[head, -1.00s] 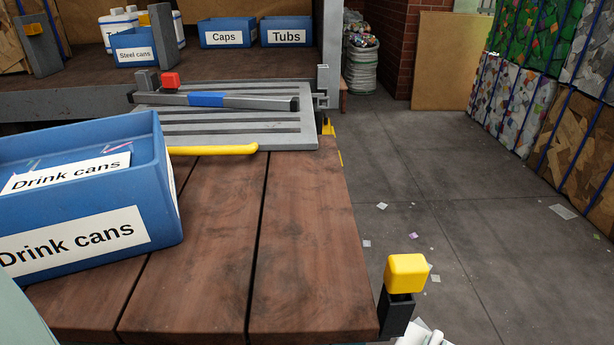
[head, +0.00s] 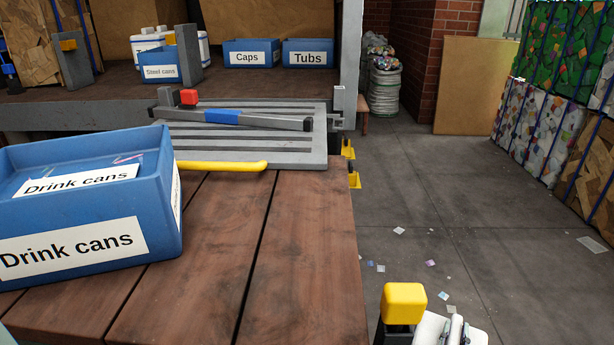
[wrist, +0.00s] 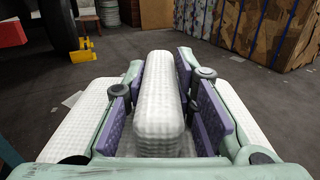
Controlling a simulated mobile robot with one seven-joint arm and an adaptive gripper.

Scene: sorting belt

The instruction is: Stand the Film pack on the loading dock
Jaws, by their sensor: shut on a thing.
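The Film pack (wrist: 158,105) is a white, dimpled, padded pack with a raised ridge along its middle. My gripper (wrist: 163,65) is shut on that ridge, its purple pads pressed against both sides. A white piece, likely the same pack, shows at the bottom edge of the head view (head: 450,331), right of the dock's near corner and largely cut off. The loading dock looks to be the brown plank deck (head: 297,245) in the foreground. In the head view my gripper cannot be made out.
A blue Drink cans bin (head: 90,190) takes up the deck's left part; bare planks lie right of it. A yellow-capped post (head: 403,303) stands at the near corner. A ribbed grey plate (head: 290,145) leads to a raised bed with labelled bins. Floor at right is mostly clear.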

